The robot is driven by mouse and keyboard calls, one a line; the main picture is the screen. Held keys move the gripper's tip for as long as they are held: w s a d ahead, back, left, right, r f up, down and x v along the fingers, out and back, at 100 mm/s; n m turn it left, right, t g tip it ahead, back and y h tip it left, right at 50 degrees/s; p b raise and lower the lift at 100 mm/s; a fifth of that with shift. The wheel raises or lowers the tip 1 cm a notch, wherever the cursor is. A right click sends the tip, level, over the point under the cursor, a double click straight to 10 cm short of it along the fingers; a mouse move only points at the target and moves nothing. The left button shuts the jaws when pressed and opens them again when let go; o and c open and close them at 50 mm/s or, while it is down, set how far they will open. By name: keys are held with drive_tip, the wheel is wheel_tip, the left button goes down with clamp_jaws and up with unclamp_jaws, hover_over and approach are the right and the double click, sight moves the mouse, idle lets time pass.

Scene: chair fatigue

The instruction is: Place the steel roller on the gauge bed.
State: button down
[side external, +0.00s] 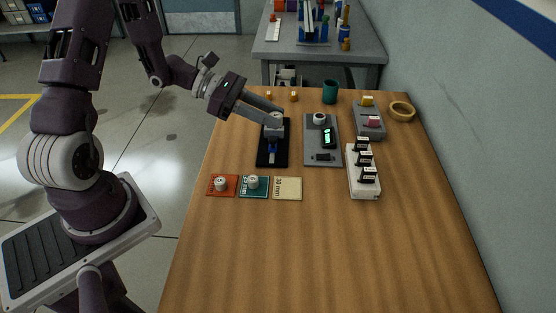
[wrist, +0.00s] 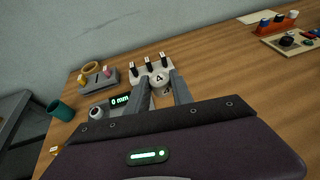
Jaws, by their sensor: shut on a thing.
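My gripper (side external: 275,127) is low over the black plate (side external: 263,161), which carries a blue part and a pale strip. In the wrist view my gripper (wrist: 162,88) is shut on a pale steel roller (wrist: 159,78) with a dark mark on its top. The fingers hide its sides, and I cannot tell whether it touches what is below. Beside the black plate is a grey plate (side external: 312,146) with a lit display (side external: 328,138); the display reads 0 mm in the wrist view (wrist: 120,100). I cannot tell for sure which plate is the gauge bed.
Pale rollers stand on the orange card (side external: 231,191) and teal card (side external: 262,193); the cream card (side external: 287,188) is bare. A white rack (side external: 362,190) with black-topped pieces, a grey block (side external: 371,126), a teal cup (side external: 330,92) and a ring (side external: 402,111) stand right and behind.

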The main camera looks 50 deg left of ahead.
drive_tip(key=shift+a+r+t, duration=0.25)
drive_tip(key=shift+r+t, duration=0.05)
drive_tip(key=shift+r, duration=0.1)
drive_tip(key=m+g+h, duration=0.2)
drive_tip(key=m+g, duration=0.2)
drive_tip(key=g, duration=0.1)
hover_over(325, 231)
wheel_tip(325, 231, down, 9)
wheel_tip(325, 231, down, 9)
drive_tip(key=shift+s+f, duration=0.1)
drive_tip(key=shift+f, duration=0.15)
drive_tip(key=c, duration=1.1)
unclamp_jaws()
drive_tip(key=shift+f, duration=0.1)
